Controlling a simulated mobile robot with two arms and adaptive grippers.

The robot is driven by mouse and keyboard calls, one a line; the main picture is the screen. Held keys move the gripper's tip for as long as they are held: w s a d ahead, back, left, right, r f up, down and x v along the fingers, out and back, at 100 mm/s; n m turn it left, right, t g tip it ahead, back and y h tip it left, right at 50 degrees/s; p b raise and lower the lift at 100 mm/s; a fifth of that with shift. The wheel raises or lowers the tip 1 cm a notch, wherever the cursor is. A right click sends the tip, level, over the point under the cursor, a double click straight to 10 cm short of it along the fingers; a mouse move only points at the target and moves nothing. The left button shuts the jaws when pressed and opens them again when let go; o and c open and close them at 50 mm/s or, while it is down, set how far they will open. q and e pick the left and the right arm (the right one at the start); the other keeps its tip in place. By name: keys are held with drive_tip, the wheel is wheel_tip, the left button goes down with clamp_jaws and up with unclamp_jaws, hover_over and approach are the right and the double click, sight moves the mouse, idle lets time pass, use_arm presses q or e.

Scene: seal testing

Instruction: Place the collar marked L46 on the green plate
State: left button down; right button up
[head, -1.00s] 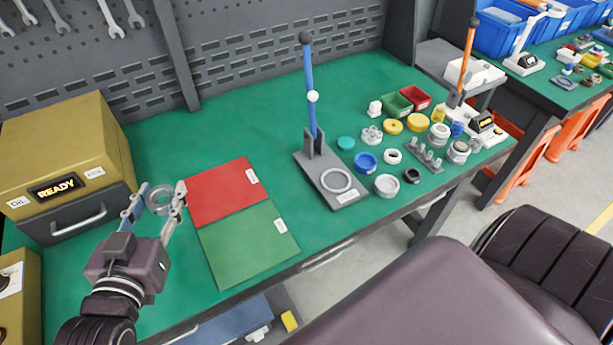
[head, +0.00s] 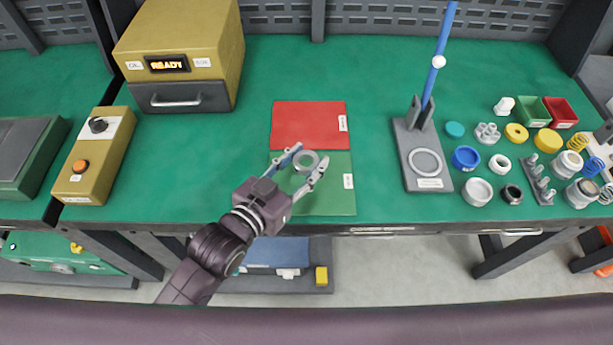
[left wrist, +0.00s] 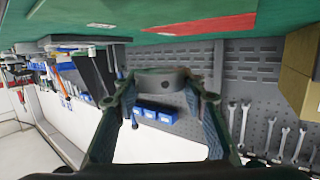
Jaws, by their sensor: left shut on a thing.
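My left gripper (head: 307,167) is shut on a grey ring-shaped collar (head: 311,157). In the head view the collar overlaps the upper part of the green plate (head: 330,200), near its border with the red plate (head: 300,122). In the left wrist view the collar (left wrist: 161,80) sits between the two fingertips, seen from its side. It appears held above the surface, though the exact height is hard to tell. No L46 marking is readable on it. My right gripper is not in view.
A press stand with a blue lever (head: 424,150) stands right of the plates. Several small parts, including a blue ring (head: 466,158), lie further right. A yellow oven-like box (head: 180,50) reading READY and a button box (head: 95,155) are at left.

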use_arm(q)
drive_tip(key=shift+f, duration=2.95)
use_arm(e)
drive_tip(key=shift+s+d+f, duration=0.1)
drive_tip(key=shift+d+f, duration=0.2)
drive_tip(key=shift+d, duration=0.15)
use_arm(q)
drive_tip(key=shift+b, duration=0.3)
drive_tip(key=c, duration=1.7)
unclamp_jaws()
drive_tip(key=shift+f, duration=0.25)
drive_tip(key=o, duration=0.5)
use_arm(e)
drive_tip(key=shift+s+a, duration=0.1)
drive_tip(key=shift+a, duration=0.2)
use_arm(q)
drive_tip(key=shift+r, duration=0.1)
